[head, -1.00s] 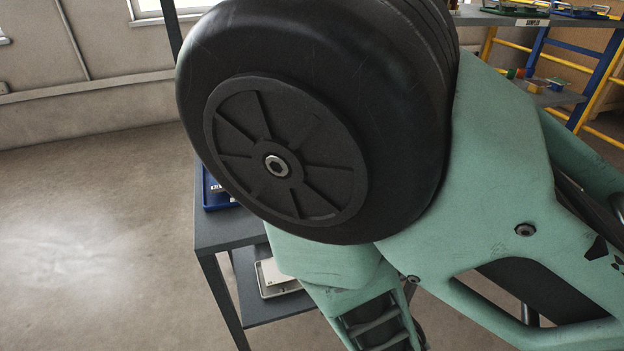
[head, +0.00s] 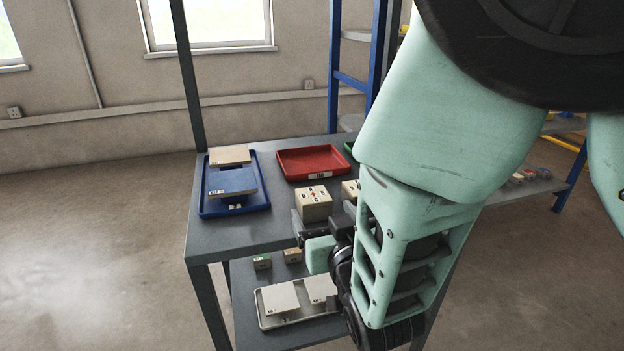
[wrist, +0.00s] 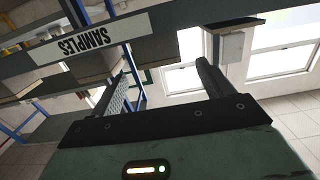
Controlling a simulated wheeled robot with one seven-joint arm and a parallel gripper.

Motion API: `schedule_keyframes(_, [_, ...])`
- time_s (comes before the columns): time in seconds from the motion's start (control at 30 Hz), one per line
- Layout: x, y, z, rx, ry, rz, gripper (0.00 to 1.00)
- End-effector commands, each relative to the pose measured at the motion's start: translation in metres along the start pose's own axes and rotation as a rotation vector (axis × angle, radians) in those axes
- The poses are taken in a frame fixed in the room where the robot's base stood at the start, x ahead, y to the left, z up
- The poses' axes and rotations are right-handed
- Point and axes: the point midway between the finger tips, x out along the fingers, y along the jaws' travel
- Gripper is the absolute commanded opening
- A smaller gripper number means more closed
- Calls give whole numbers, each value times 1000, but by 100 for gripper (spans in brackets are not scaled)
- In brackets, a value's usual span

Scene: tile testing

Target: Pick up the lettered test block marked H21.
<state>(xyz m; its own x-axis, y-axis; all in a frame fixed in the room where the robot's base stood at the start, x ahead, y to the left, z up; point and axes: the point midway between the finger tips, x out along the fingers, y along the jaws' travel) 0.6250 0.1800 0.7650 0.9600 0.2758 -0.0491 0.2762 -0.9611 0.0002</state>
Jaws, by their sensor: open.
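I cannot read H21 on any block. In the head view a beige lettered block (head: 313,203) sits on the upper shelf, and a second beige block (head: 350,190) is partly hidden behind my arm. Two small blocks, one greenish (head: 262,262) and one tan (head: 293,256), sit on the lower shelf; their marks are too small to read. My gripper (head: 300,228) is at the upper shelf's front edge, in front of the beige block, partly hidden by my arm. In the wrist view my gripper (wrist: 160,75) is open, with nothing between its fingers.
The grey upper shelf (head: 240,238) holds a blue tray (head: 212,208) with flat tiles and a red tray (head: 312,163). A pale tray (head: 295,314) with two tiles is on the lower shelf. The wrist view shows a SAMPLES label (wrist: 90,38) on a shelf edge. The left floor is clear.

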Motion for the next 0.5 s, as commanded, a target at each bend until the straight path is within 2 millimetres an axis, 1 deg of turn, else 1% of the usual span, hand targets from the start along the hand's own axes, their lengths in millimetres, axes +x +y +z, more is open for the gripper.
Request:
schedule_keyframes(0.03, [8, 0, 1, 0, 0, 1, 80])
schedule_keyframes(0.1, [15, 0, 1, 0, 0, 1, 80])
schedule_keyframes(0.27, [24, 0, 2, 0, -1, 1, 80])
schedule_keyframes(0.33, [31, 0, 4, 0, 1, 0, 80])
schedule_keyframes(0.5, [56, 0, 10, -1, 1, 0, 80])
